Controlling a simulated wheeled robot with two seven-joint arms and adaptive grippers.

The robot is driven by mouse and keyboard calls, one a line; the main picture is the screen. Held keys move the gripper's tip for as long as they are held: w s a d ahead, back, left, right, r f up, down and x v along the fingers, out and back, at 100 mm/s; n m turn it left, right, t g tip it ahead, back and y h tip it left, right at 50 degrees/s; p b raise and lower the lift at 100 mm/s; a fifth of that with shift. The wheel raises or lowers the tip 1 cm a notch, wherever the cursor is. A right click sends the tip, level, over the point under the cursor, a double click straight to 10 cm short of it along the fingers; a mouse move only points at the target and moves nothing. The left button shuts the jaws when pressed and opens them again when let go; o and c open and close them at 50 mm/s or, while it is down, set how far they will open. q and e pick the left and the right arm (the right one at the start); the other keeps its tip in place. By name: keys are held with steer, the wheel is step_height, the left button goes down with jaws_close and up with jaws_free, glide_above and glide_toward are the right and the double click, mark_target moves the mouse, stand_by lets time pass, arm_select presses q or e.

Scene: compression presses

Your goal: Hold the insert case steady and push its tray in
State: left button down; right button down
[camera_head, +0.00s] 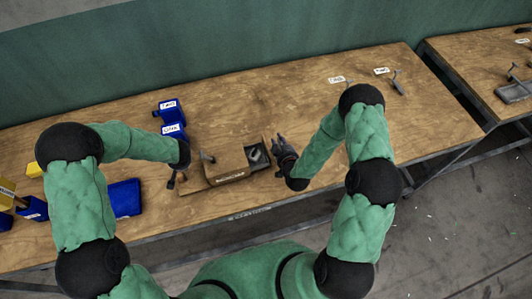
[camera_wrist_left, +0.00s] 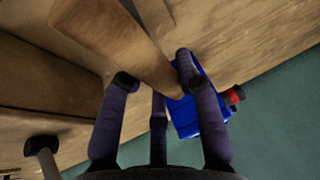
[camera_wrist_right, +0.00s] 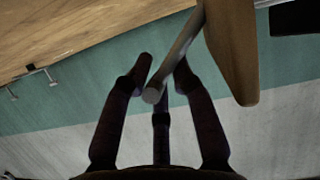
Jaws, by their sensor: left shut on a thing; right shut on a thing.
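The insert case (camera_head: 228,160) is a brown wooden box on the near part of the bench. Its grey tray (camera_head: 258,156) sticks out on the right side, with small dark pieces inside. My left gripper (camera_head: 176,176) is at the case's left end. In the left wrist view its fingers (camera_wrist_left: 158,90) close around a brown wooden part of the case (camera_wrist_left: 110,35). My right gripper (camera_head: 280,150) is at the tray's right end. In the right wrist view its fingers (camera_wrist_right: 160,75) are shut on a grey bar handle (camera_wrist_right: 178,58) beside a brown panel (camera_wrist_right: 232,45).
White labels and metal tools (camera_head: 396,82) lie at the far right. The bench (camera_head: 240,100) behind the case is clear.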

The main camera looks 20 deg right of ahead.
mark_target(259, 152)
arm_select(q)
steer(key=shift+d, duration=0.1)
arm_select(e)
steer(key=shift+s+a, duration=0.15)
steer(key=shift+a, duration=3.95)
steer(key=c, duration=0.9)
jaws_free()
steer(key=shift+a, duration=0.1)
steer(key=shift+c, duration=0.2)
steer(key=v, duration=1.2)
